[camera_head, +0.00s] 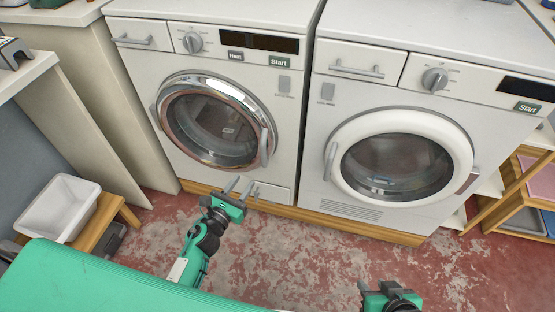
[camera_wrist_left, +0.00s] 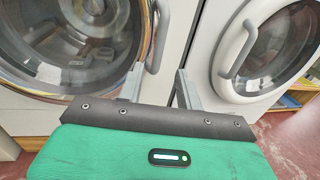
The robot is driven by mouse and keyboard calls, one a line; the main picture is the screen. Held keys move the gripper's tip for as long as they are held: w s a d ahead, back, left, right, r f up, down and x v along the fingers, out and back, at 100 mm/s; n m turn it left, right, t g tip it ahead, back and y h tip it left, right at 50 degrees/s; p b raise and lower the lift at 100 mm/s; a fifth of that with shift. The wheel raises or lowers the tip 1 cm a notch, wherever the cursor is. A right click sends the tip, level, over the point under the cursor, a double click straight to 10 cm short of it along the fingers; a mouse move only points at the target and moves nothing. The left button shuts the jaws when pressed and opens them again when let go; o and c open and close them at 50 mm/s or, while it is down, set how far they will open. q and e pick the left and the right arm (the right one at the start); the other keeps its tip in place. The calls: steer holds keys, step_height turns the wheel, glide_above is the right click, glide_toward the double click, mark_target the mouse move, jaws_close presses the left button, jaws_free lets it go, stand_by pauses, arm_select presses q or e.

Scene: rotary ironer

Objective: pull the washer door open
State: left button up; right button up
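Two front-loaders stand side by side; no label says which is the washer. The left machine has a chrome-ringed round door (camera_head: 168,128) with a grey handle (camera_head: 264,147) on its right side. The right machine has a white-ringed door (camera_head: 345,185) with a handle (camera_head: 331,160) on its left side. Both doors look shut. My left gripper (camera_head: 238,187) is open and empty, below and in front of the chrome door's handle. In the left wrist view, that handle (camera_wrist_left: 158,38) shows beyond the parted fingers, untouched. My right gripper (camera_head: 378,287) is partly cut off at the bottom edge.
A white basin (camera_head: 58,208) stands on a wooden stool at left. Wooden shelves (camera_head: 510,190) stand at right. The red worn floor (camera_head: 310,265) before the machines is clear.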

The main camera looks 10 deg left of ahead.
mark_target(262, 156)
arm_select(q)
steer(key=x, duration=1.4)
steer(key=shift+s, duration=0.1)
jaws_close()
